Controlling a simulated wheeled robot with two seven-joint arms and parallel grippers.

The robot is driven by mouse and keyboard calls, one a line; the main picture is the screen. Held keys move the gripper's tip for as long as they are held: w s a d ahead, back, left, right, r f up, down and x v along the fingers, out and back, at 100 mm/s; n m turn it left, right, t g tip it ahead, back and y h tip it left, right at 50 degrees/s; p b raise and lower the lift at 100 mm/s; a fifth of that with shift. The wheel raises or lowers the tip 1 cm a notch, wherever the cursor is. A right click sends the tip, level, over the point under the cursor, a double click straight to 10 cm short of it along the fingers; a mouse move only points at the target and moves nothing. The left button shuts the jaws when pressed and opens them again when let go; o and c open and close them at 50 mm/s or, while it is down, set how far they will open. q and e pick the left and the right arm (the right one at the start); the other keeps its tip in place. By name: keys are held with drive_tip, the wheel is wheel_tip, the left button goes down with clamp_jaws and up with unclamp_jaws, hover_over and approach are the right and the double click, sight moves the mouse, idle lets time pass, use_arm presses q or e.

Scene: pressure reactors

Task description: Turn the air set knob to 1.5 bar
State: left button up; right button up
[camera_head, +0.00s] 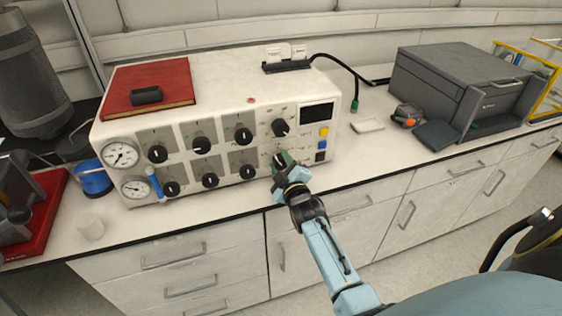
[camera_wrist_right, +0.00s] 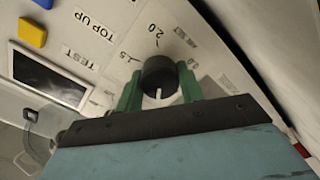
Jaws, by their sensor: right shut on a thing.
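The white control panel box (camera_head: 222,120) stands on the counter in the head view, with several black knobs on its front. My right gripper (camera_head: 281,162) reaches its lower right front and hides the knob there. In the right wrist view, the green fingers of my right gripper (camera_wrist_right: 160,88) are closed on the two sides of a black knob (camera_wrist_right: 159,74). A white mark shows on the knob, on the side toward the gripper. Labels "1.5" (camera_wrist_right: 131,54) and "2.0" (camera_wrist_right: 156,34) are printed beside the knob. My left gripper is not in view.
Yellow (camera_wrist_right: 32,32) and blue buttons and a dark display (camera_wrist_right: 48,76) are near the knob. Two gauges (camera_head: 121,154) are at the box's left end. A red book (camera_head: 150,85) lies on top.

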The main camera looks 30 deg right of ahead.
drive_tip(key=m+p, duration=0.1)
drive_tip(key=m, duration=0.4)
drive_tip(key=shift+m, duration=0.3)
drive_tip(key=m+p, duration=0.1)
drive_tip(key=m, duration=0.3)
drive_tip(key=shift+d, duration=0.1)
drive_tip(key=m, duration=0.5)
drive_tip(key=shift+m, duration=0.4)
drive_tip(key=m, duration=0.4)
drive_tip(key=shift+s+m, duration=0.1)
drive_tip(key=shift+m, duration=0.2)
drive_tip(key=o, duration=1)
drive_tip(key=shift+s, duration=0.1)
drive_tip(key=p+v, duration=0.1)
drive_tip(key=v, duration=1.2)
